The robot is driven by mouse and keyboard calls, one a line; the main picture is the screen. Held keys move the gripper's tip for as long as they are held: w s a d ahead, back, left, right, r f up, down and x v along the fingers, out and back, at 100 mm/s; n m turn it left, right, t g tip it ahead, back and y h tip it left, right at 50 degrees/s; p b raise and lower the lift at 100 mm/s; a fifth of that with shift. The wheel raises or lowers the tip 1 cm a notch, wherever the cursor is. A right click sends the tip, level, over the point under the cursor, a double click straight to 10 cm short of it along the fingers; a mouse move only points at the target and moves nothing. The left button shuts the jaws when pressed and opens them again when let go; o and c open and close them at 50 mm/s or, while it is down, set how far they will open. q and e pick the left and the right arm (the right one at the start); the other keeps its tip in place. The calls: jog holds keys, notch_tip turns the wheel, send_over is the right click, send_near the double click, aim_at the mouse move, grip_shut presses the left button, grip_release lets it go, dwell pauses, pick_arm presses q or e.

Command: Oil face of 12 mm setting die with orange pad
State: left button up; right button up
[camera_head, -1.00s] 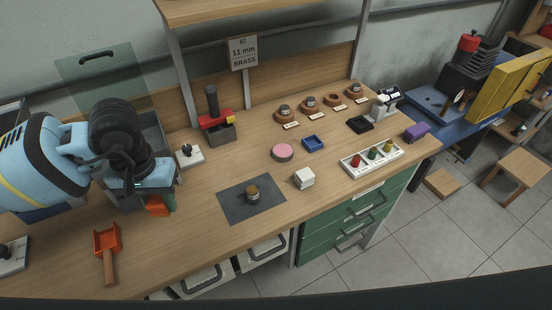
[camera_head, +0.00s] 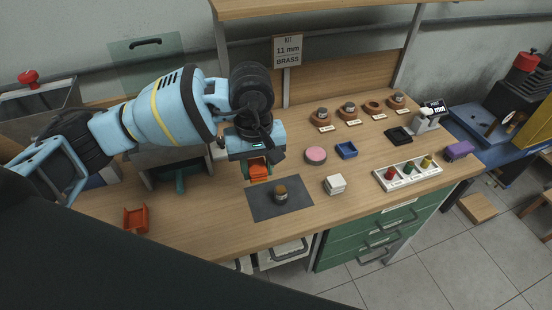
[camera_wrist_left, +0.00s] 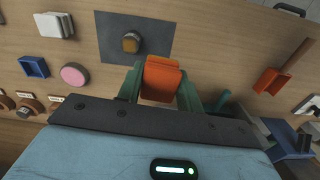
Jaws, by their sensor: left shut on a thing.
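My left gripper (camera_head: 257,172) is shut on the orange pad (camera_wrist_left: 160,78), which sits between its green fingers in the left wrist view. It hangs above the near-left part of the bench, by the upper left edge of the dark mat (camera_head: 262,210). A small round die with a brownish top (camera_head: 281,192) stands upright on that mat, apart from the pad; it also shows in the left wrist view (camera_wrist_left: 131,42). Several more round dies on wooden holders (camera_head: 321,115) stand at the back with labels too small to read. My right gripper is not in view.
A white block (camera_head: 335,184), a pink round pad (camera_head: 316,155) and a blue tray (camera_head: 347,150) lie right of the mat. A white rack with coloured pieces (camera_head: 407,174) is further right. An orange scoop (camera_head: 135,219) lies left. A sign (camera_head: 287,51) reads 11 mm BRASS.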

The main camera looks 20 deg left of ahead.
pick_arm(q)
jog(key=d+n, duration=0.1)
jog(key=w+d+n, duration=0.2)
jog(key=n, duration=0.1)
jog(key=shift+w+r, duration=0.15)
jog(key=shift+r, duration=0.15)
jog(key=shift+f, duration=0.1)
